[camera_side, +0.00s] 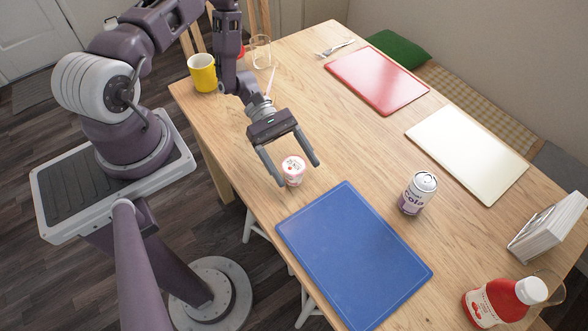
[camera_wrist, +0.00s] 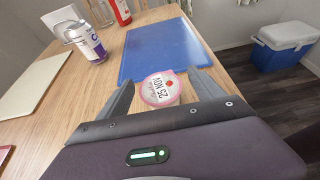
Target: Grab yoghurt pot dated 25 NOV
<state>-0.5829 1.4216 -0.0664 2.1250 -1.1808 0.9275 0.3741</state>
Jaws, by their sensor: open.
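A small yoghurt pot (camera_side: 293,171) with a white and pink lid stands upright on the wooden table, near the corner of the blue board. In the wrist view its lid (camera_wrist: 160,88) reads "25 NOV" and carries a red spot. My gripper (camera_side: 299,175) is open, with one finger to each side of the pot. In the wrist view the pot shows between the two fingers (camera_wrist: 166,92). I cannot tell whether either finger touches it.
A blue board (camera_side: 352,255) lies beside the pot. A cola can (camera_side: 418,193) stands to the right, with a white board (camera_side: 467,154) and a red board (camera_side: 376,80) behind. A ketchup bottle (camera_side: 497,303), a napkin holder (camera_side: 547,227) and a yellow mug (camera_side: 203,73) are farther off.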

